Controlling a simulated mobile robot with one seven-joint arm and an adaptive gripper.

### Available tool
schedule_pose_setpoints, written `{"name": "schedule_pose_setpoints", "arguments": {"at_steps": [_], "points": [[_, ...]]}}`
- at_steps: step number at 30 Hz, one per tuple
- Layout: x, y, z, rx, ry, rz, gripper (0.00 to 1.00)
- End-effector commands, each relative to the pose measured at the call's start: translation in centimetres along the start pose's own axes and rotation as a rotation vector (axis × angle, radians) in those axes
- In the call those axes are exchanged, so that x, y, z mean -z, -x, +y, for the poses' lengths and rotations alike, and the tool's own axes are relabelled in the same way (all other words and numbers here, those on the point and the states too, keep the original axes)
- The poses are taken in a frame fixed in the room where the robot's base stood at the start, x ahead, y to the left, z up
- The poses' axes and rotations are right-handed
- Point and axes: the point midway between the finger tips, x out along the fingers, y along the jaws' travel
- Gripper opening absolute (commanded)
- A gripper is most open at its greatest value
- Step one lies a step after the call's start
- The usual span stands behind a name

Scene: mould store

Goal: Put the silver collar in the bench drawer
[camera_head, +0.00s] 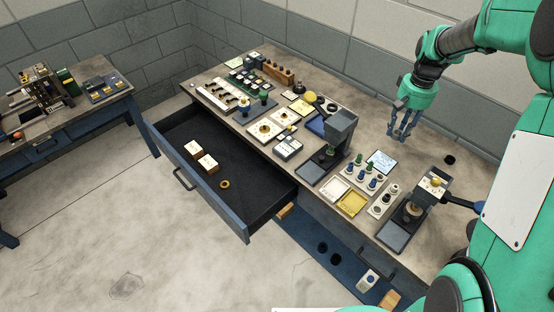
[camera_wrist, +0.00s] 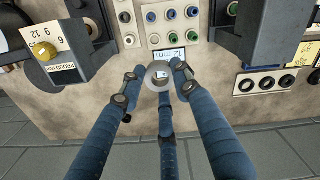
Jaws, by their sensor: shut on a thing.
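My gripper (camera_head: 403,130) hangs over the back right part of the bench. In the wrist view its blue fingers (camera_wrist: 158,82) are closed around the silver collar (camera_wrist: 159,70), a pale ring between the fingertips. I cannot make out the collar in the head view. The bench drawer (camera_head: 240,222) is pulled open at the left front of the bench. Inside it lie two small boxes with pale tops (camera_head: 200,155) and a brass ring (camera_head: 225,184). The drawer's right part is bare. My gripper is well to the right of the drawer.
A dark upright press (camera_head: 340,130) stands on the bench between my gripper and the drawer. A tray of coloured pegs (camera_head: 367,175), a yellow tray (camera_head: 352,203) and a second device (camera_head: 415,208) stand nearer the front. A black ring (camera_head: 449,159) lies to the right.

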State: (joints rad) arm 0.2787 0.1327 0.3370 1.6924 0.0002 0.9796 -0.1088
Motion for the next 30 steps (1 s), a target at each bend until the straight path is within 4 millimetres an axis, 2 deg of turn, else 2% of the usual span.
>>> {"name": "schedule_pose_setpoints", "arguments": {"at_steps": [1, 14, 23, 30], "points": [[0.3, -0.1, -1.8, 0.0, 0.03, 0.001, 0.02], [0.8, -0.1, -15.1, 0.0, 0.266, 0.001, 0.02], [-0.5, -0.1, -24.5, 0.0, 0.432, 0.002, 0.02], [-2.6, -0.1, -31.8, 0.0, 0.563, 0.001, 0.02]]}}
